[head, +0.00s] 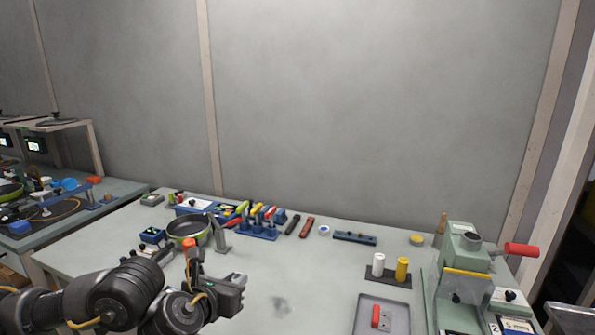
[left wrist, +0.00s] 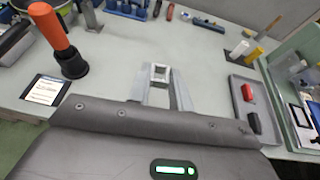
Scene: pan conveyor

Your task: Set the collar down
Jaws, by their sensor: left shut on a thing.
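My left gripper (head: 236,284) is low over the front middle of the table. In the left wrist view its fingers (left wrist: 161,84) are shut on a small squarish grey metal piece with an opening, which I take to be the collar (left wrist: 160,73). In the head view the collar cannot be made out. I cannot tell whether the collar touches the table. My right gripper is not in view.
An orange handle with a black base (left wrist: 60,42) stands close to the left gripper. A green-rimmed pan (head: 187,228) is behind. A grey tray (head: 397,323) holds a red piece (head: 375,316). White (head: 378,262) and yellow (head: 402,268) cylinders stand right. The table's middle is clear.

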